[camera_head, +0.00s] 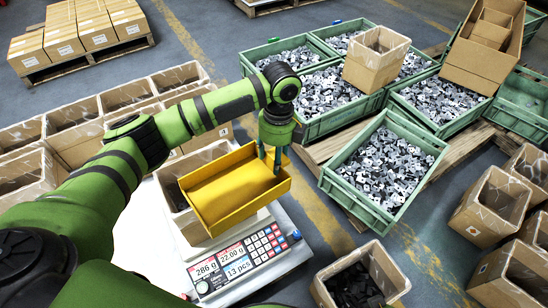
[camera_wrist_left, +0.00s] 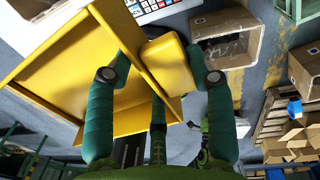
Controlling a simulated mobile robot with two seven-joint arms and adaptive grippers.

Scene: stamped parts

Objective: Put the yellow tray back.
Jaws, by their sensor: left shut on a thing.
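The yellow tray (camera_head: 232,212) is above the white scale (camera_head: 255,262) and in front of a cardboard box there. It is empty and looks roughly level. I cannot tell whether it touches the scale or box. In the left wrist view, the fingers (camera_wrist_left: 160,68) stand on either side of a yellow part of the tray (camera_wrist_left: 60,62). My right gripper is not in view.
A cardboard box (camera_head: 172,192) stands on the scale, partly hidden by the tray. Green crates (camera_head: 345,190) full of metal parts stand on a pallet to the right. Open cardboard boxes (camera_head: 75,117) line the left. An open box of dark parts (camera_head: 390,272) stands at front right.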

